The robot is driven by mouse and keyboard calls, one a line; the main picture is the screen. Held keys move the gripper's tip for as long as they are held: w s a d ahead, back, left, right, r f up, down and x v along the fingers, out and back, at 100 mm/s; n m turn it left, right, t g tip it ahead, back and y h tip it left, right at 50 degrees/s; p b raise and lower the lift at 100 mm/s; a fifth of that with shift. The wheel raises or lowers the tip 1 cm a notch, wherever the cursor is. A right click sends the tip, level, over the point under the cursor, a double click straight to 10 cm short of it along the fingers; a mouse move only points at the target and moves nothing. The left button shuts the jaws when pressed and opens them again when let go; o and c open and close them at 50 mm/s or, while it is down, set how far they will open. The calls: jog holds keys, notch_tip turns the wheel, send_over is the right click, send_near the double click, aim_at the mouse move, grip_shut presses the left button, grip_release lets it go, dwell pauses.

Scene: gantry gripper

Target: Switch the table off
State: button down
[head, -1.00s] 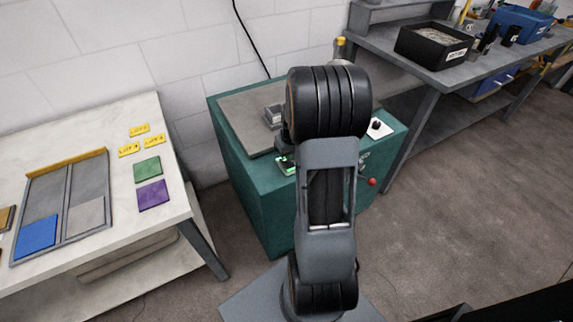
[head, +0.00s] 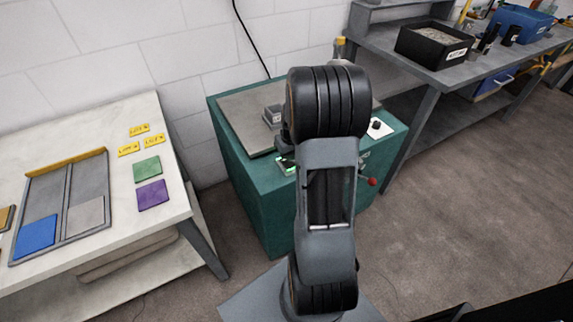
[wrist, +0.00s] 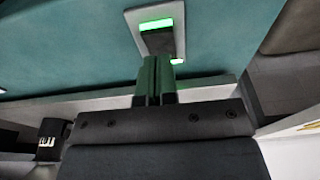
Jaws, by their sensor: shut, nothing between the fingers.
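The table is a teal cabinet (head: 262,205) with a grey top plate (head: 245,118), standing against the wall. A switch with a lit green bar (wrist: 156,25) and a dark rocker (wrist: 158,43) sits on a pale plate (wrist: 178,15) on the teal surface. The lit switch also shows small in the head view (head: 287,166), beside my arm. My gripper (wrist: 157,62) is shut and empty, its fingertips at the rocker's near edge. I cannot tell whether they touch it.
A white plate with a black knob (head: 378,127) is on the cabinet's right side, and a red knob (head: 372,182) sticks out lower. A pale table with coloured plates (head: 150,194) stands left. A grey workbench (head: 440,72) with bins stands right. Floor is clear at right.

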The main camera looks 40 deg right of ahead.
aim_at(290, 165)
jog(key=shift+f+b, duration=1)
jog(key=shift+f, duration=0.35)
dwell(0.5)
jog(key=shift+r, duration=0.15)
jog(key=shift+r+p, duration=2.65)
jog(key=shift+r, duration=0.75)
